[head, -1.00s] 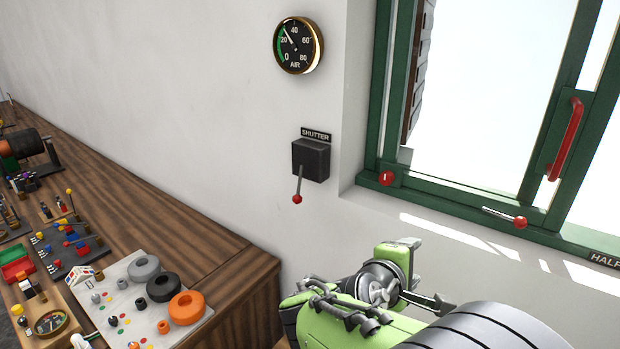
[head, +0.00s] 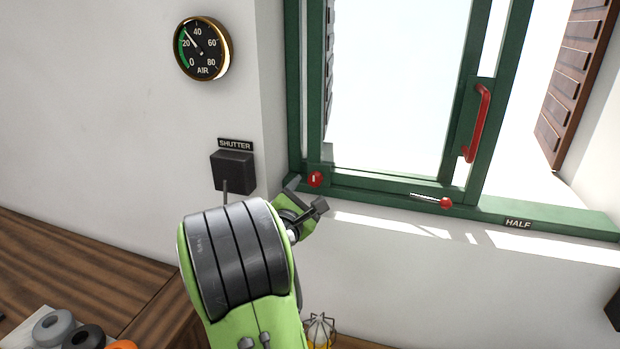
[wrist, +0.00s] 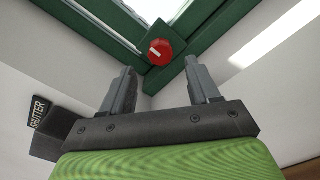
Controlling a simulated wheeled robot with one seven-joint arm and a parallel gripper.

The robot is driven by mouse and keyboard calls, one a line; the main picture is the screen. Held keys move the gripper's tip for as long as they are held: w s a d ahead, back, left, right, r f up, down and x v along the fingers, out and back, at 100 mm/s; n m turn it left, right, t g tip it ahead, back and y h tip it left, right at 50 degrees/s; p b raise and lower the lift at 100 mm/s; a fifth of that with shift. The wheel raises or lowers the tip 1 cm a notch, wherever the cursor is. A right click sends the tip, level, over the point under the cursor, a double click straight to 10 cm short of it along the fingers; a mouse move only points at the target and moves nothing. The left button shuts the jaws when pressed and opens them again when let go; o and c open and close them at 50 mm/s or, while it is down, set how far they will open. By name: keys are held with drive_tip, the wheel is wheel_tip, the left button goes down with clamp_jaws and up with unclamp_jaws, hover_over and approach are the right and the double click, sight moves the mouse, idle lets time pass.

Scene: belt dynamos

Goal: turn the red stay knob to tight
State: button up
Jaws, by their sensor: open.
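The red stay knob (head: 316,179) is a small round knob with a white mark. It sits at the lower left corner of the green window frame. In the wrist view the knob (wrist: 160,52) lies just beyond the fingertips, between them and a little above; its white mark slants. My gripper (head: 307,196) is just below the knob in the head view. In the wrist view my gripper (wrist: 164,78) is open, with nothing between its fingers, and does not appear to touch the knob.
A black shutter box (head: 233,172) is on the wall left of the knob, its lever partly hidden by my arm. A red-tipped stay (head: 446,202) and a red window handle (head: 476,123) are to the right. An air gauge (head: 202,48) hangs above. A wooden bench (head: 75,262) runs along the left.

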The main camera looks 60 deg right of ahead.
sight(313, 182)
drive_tip(key=d, duration=0.3)
drive_tip(key=d+p, duration=0.1)
drive_tip(key=shift+w+d, duration=0.35)
drive_tip(key=shift+d, duration=0.05)
drive_tip(key=c, duration=1)
